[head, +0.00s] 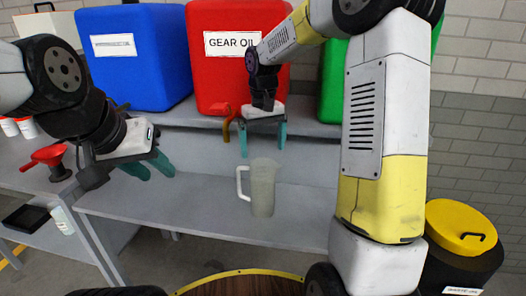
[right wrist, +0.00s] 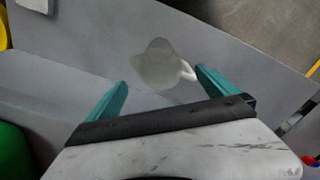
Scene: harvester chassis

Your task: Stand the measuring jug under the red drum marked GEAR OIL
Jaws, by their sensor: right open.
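The red drum (head: 215,80) with the white GEAR OIL label (head: 233,43) stands on the upper shelf. Its tap (head: 230,122) hangs over the shelf's front edge. The translucent grey measuring jug (head: 262,187) stands upright on the lower shelf, a little right of that tap, its handle to the left. My right gripper (head: 264,142) is open and empty above the jug, its fingers pointing down. In the right wrist view the jug (right wrist: 155,68) shows beyond and between the fingertips (right wrist: 160,75), not gripped. My left gripper (head: 150,168) looks open and empty, left of the jug.
A blue drum (head: 135,70) stands left of the red one; a green drum (head: 332,85) is at the right, partly behind my right arm. A yellow-lidded bin (head: 462,228) stands at the right. The lower shelf (head: 190,205) is clear around the jug.

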